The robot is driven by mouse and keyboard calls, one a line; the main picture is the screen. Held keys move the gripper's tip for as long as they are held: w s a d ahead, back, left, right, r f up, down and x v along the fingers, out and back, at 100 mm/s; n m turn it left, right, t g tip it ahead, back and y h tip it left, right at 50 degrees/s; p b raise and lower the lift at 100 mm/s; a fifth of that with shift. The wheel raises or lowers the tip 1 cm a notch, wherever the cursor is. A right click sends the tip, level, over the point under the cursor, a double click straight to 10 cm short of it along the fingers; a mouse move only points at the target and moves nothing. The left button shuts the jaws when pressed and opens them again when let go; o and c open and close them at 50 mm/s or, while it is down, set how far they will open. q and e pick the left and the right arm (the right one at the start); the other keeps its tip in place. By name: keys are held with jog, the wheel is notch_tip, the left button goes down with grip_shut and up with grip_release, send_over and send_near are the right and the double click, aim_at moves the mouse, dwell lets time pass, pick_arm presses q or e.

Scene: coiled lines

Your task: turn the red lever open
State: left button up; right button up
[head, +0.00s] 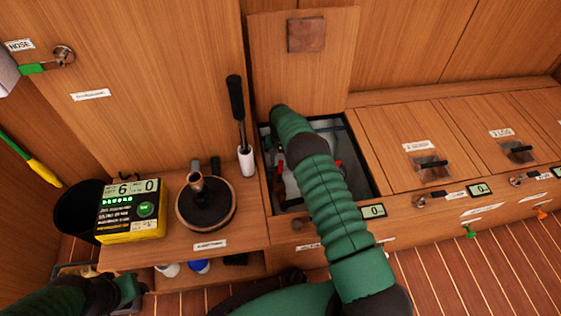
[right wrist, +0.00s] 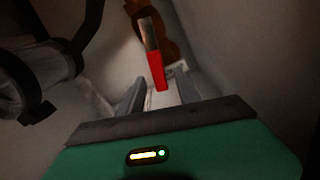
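The red lever (right wrist: 157,72) shows in the right wrist view, with a red grip and a bare metal upper part, against a brown-orange fitting (right wrist: 150,22). My right gripper (right wrist: 162,100) is open. The lever's red end shows just beyond the fingertips, roughly between them in the picture; I cannot tell whether they touch. In the head view my right arm reaches down into the open compartment (head: 371,180) and hides most of its inside. A small red part (head: 338,165) shows beside the arm. My left arm is at the lower left; its fingers do not show clearly.
A raised wooden lid (head: 325,80) stands behind the compartment. A black-handled tool (head: 236,100) stands upright to its left. A yellow box (head: 130,220) and a round dark base (head: 206,215) sit on the left bench. In the wrist view a dark pipe (right wrist: 40,65) is close on the left.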

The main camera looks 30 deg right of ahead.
jog(key=shift+r, duration=0.1)
notch_tip(320, 180, up, 16)
jog(key=p, duration=0.9)
jog(key=shift+r, duration=0.25)
jog(key=shift+c, duration=0.4)
